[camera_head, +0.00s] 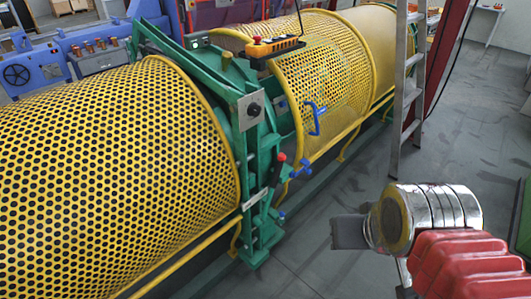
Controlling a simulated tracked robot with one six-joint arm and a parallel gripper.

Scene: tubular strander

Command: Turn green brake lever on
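A red knob tops a short green lever (276,178) on the green machine frame (257,140), between the two yellow perforated guards. It looks like the brake lever, standing nearly upright; its lower end merges with the green frame. My gripper (350,232) is at the lower right, in front of and to the right of the lever, well apart from it. Only a grey block at the end of my chrome wrist shows, so I cannot see whether the fingers are open or shut. Nothing shows held in it.
Blue handles (316,117) sit just right of the lever. Yellow perforated guards (110,165) extend both ways. A ladder (407,95) stands behind my arm. Grey floor (335,190) lies open between machine and arm.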

